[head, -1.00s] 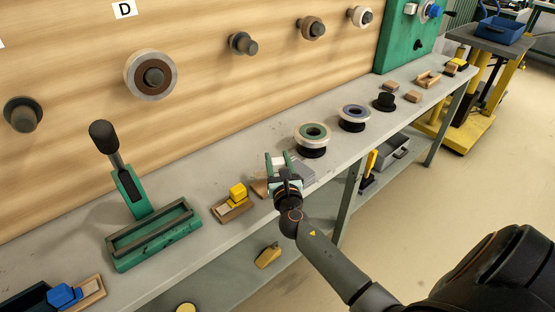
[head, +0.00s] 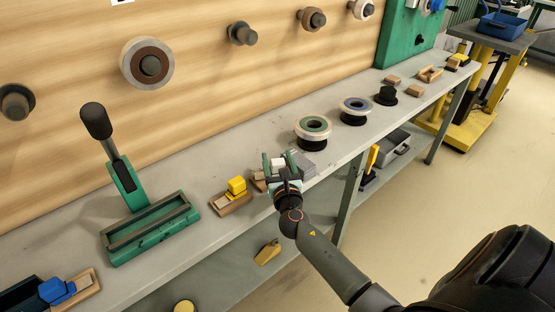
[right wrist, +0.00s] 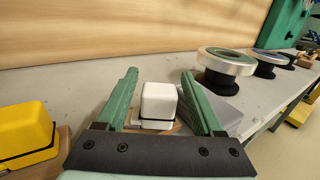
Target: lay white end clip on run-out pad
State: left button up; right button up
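The white end clip (right wrist: 158,102) is a white block with a dark band near its base. In the right wrist view it stands upright on a wooden holder (right wrist: 150,127), between the two green fingers of my right gripper (right wrist: 162,92). The fingers are apart, with a visible gap on each side of the clip. In the head view the right gripper (head: 279,164) is over the bench's front part and largely hides the clip. A flat grey pad (right wrist: 224,106), possibly the run-out pad, lies just right of the clip; it also shows in the head view (head: 302,165). My left gripper is out of view.
A yellow clip (head: 237,186) on a wooden holder stands left of the gripper. A green trough with a lever (head: 150,234) stands further left. A green-centred reel (head: 313,128) and blue-centred reel (head: 355,108) stand to the right. The bench front edge is close.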

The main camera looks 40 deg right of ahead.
jog(key=shift+o, duration=0.8)
jog(key=shift+s, duration=0.1)
jog(key=v, duration=1.2)
jog(key=shift+s+a, duration=0.1)
jog(key=shift+s, duration=0.05)
